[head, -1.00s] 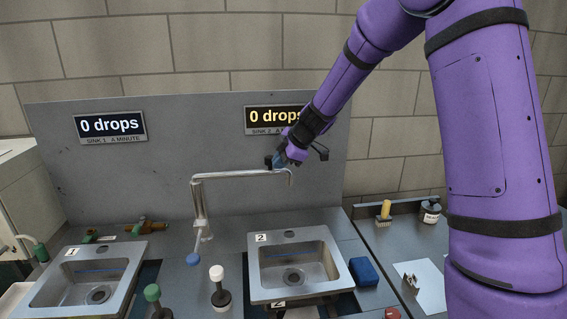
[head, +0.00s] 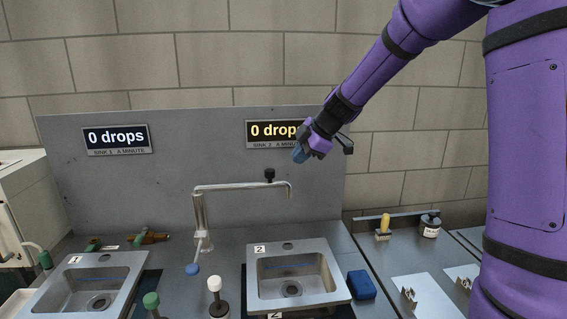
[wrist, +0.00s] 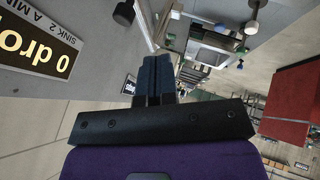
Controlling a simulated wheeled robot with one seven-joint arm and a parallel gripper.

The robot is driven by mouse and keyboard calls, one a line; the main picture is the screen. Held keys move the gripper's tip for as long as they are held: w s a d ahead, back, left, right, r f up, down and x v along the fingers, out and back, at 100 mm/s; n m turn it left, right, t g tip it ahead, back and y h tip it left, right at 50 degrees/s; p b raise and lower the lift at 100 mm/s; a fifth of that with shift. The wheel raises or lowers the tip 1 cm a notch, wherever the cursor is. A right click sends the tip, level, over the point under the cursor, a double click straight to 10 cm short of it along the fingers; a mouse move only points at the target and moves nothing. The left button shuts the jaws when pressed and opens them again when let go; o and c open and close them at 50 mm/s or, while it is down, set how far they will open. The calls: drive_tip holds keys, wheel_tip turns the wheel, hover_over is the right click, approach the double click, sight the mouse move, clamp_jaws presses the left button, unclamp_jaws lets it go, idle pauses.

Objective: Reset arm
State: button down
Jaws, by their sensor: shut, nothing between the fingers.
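My gripper (head: 299,156) is at the end of my purple arm, in front of the grey back panel near the "0 drops" sign of sink 2 (head: 274,131). In the wrist view its two dark blue fingers (wrist: 156,75) lie together with nothing between them. It is up and to the right of the tall faucet's black knob (head: 270,175) and apart from it. The faucet spout (head: 240,188) reaches right over sink 2 (head: 262,292). My arm hides part of the right sign.
Sink 1 (head: 62,292) is at the left under its own "0 drops" sign (head: 117,138). A blue sponge-like block (head: 362,285) lies right of sink 2. A brush (head: 384,226) and a dark bottle (head: 430,226) stand on the right bench. Open air lies right of the gripper.

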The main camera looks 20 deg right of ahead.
drive_tip(key=s+d+r+m+h, duration=0.1)
drive_tip(key=s+m, duration=0.8)
drive_tip(key=s, duration=0.9)
drive_tip(key=s+d+r+m+h, duration=0.1)
drive_tip(key=s+r+m+h, duration=0.3)
drive_tip(key=s+m, duration=0.5)
drive_tip(key=s+r, duration=0.1)
drive_tip(key=s, duration=0.8)
drive_tip(key=shift+d, duration=0.2)
